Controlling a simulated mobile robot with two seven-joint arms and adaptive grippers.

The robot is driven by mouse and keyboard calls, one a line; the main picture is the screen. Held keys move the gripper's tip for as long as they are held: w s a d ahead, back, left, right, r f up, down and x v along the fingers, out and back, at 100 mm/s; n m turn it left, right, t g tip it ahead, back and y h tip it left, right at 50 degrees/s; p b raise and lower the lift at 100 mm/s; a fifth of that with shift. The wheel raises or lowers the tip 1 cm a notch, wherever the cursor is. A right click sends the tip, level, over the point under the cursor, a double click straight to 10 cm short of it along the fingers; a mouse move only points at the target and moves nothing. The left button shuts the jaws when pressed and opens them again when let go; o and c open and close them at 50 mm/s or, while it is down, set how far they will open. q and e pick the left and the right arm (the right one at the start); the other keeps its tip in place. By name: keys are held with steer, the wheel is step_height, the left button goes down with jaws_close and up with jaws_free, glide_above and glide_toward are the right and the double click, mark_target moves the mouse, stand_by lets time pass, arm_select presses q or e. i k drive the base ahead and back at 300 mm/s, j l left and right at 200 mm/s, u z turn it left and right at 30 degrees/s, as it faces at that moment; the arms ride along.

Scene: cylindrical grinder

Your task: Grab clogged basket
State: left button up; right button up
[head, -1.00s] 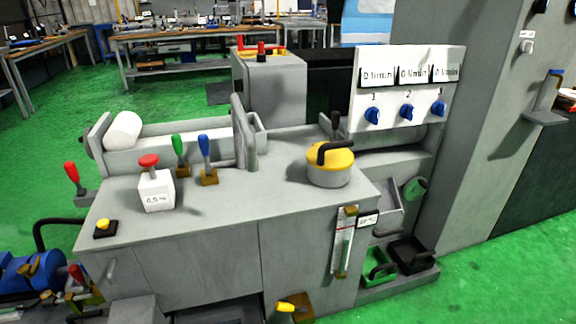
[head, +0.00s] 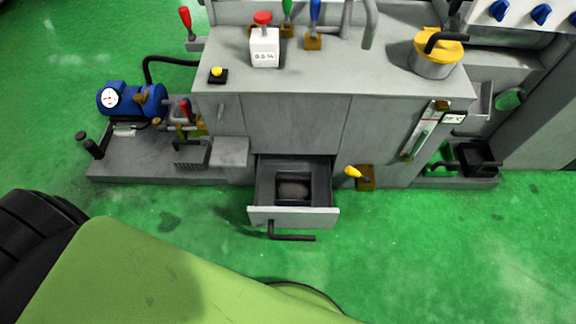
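An open drawer (head: 272,213) sticks out low from the front of the grey grinder cabinet. Inside it is a dark square basket (head: 294,177) with a greyish mass in it, which looks like the clogged one. The mesh is too small to make out. Neither of my grippers is in view.
The grey cabinet (head: 290,122) stands behind the drawer. A yellow-handled lever (head: 354,172) juts out right of the drawer. A blue pump (head: 140,100) sits on a plate at left. Green floor (head: 430,250) is clear in front and to the right.

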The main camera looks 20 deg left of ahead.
mark_target(293, 188)
steer(key=k+j+z, duration=0.1)
steer(key=j, duration=0.3)
steer(key=k+j+z, duration=0.15)
steer(key=j, duration=0.3)
steer(key=k+j+z, duration=0.1)
steer(key=k+j, duration=0.15)
steer(key=j, duration=0.1)
